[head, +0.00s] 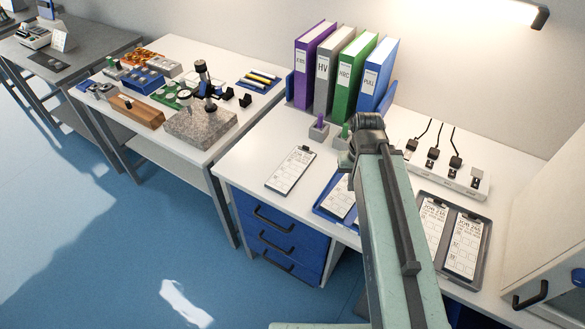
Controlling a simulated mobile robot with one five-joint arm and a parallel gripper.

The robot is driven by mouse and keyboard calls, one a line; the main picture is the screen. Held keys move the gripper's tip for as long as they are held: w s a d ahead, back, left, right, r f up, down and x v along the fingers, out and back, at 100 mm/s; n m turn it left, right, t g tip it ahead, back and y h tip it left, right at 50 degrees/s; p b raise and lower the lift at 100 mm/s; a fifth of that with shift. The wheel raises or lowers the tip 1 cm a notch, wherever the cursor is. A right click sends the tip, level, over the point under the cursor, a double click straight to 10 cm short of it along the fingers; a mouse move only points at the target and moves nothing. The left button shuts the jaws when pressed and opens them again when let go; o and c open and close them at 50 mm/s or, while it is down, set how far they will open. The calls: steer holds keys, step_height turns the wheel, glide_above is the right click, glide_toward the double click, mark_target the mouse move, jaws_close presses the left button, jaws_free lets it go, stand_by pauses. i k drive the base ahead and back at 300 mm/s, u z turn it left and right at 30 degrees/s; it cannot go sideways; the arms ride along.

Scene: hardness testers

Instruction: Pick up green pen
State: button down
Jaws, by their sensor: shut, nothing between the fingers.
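A small green upright piece (345,131), which looks like the green pen, stands in a grey block in front of the binders on the near white desk. My arm's dark joint is just right of it in the picture and partly covers the block. A similar purple piece (320,121) stands in a grey block (319,132) to its left. My arm reaches up from the bottom over the desk. My gripper cannot be made out; it seems hidden behind the arm.
Purple, grey, green (356,82) and blue binders stand at the back. A clipboard (291,171), a blue tray (325,208) and a dark tray (484,247) with job cards lie in front. A power strip (460,181) is at right. A second table (215,55) at left holds instruments.

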mark_target(345, 130)
steer(key=k, duration=1)
steer(key=u, duration=1.15)
steer(key=i, duration=1.05)
steer(key=u, duration=0.75)
